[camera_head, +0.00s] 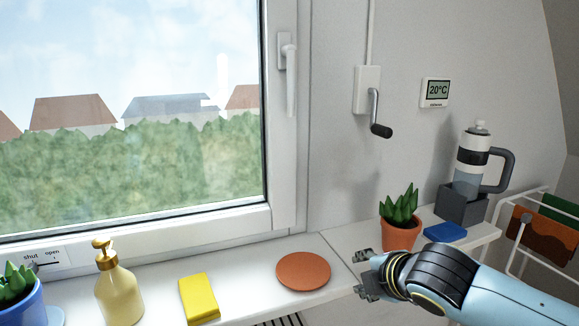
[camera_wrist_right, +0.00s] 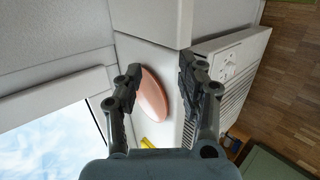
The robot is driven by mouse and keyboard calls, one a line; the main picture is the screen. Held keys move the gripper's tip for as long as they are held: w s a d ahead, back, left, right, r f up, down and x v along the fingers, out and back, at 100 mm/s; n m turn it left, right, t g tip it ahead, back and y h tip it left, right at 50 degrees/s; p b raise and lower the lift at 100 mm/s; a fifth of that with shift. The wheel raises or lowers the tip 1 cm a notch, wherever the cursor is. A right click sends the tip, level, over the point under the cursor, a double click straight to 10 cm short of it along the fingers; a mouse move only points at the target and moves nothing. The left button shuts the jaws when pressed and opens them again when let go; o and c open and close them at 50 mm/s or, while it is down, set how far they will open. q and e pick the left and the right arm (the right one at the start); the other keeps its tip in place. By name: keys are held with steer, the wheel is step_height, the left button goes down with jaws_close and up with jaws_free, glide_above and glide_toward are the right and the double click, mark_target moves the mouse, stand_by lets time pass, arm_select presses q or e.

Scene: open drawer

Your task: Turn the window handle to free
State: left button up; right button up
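The white window handle (camera_head: 290,78) is on the right side of the window frame (camera_head: 285,180) in the head view. Its lever hangs straight down from its base plate. My right gripper (camera_head: 362,274) is low, at the sill's front edge, well below and to the right of the handle. In the right wrist view my right gripper (camera_wrist_right: 160,85) has its two fingers spread apart with nothing between them in contact; the terracotta disc lies beyond them. The handle cannot be made out in the wrist view. My left gripper is in neither view.
On the sill stand a terracotta disc (camera_head: 303,271), a yellow sponge (camera_head: 199,298), a soap dispenser (camera_head: 118,285) and a potted plant (camera_head: 400,216). A crank (camera_head: 378,115) hangs on the wall right of the window. The space before the handle is clear.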

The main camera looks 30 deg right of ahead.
steer(key=w+r+n+t+p, duration=0.1)
steer(key=w+r+n+t, duration=0.15)
steer(key=r+n, duration=0.45)
steer(key=w+r+n+t+p, duration=0.1)
steer(key=w+r+n+t, duration=0.2)
steer(key=r, duration=0.8)
steer(key=n+t+y, duration=0.3)
steer(key=n, duration=0.8)
glide_toward(293, 92)
steer(key=w+p, duration=0.1)
steer(key=w, duration=0.4)
steer(key=w+p, duration=0.2)
steer(key=w, duration=0.4)
steer(key=shift+d, duration=0.2)
steer(key=shift+s, duration=0.1)
jaws_close()
